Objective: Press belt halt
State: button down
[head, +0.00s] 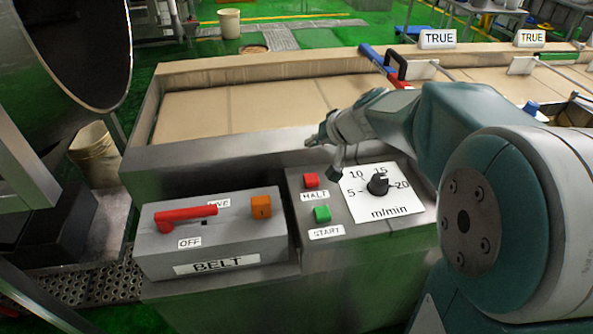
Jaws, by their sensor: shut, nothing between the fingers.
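The red halt button (311,181) sits on the grey control panel, with a "HALT" label just below it. The green start button (322,214) is below it, with a "START" label. A black speed knob (378,184) stands on a white dial plate to the right, marked in m/min. My gripper (322,141) is shut and empty. In the picture it shows above and slightly right of the halt button, apart from it, in front of the metal conveyor edge.
A grey BELT box (210,240) with a red lever (186,214) and an orange block (261,206) stands left of the panel. The tan conveyor belt (190,113) runs behind. A large dark drum (80,45) is at upper left. My arm covers the right side.

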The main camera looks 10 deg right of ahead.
aim_at(312, 178)
jog(key=f, duration=0.2)
jog(key=w+f, duration=0.1)
jog(key=f, duration=0.1)
jog(key=shift+f, duration=0.1)
jog(key=f, duration=0.2)
jog(key=d+f, duration=0.1)
jog(key=f, duration=0.1)
jog(key=shift+f, duration=0.4)
jog(key=shift+a+f, duration=0.1)
jog(key=shift+a, duration=0.15)
jog(key=shift+a, duration=0.1)
jog(key=shift+d, duration=0.2)
jog(key=shift+f, duration=0.1)
dwell(0.9)
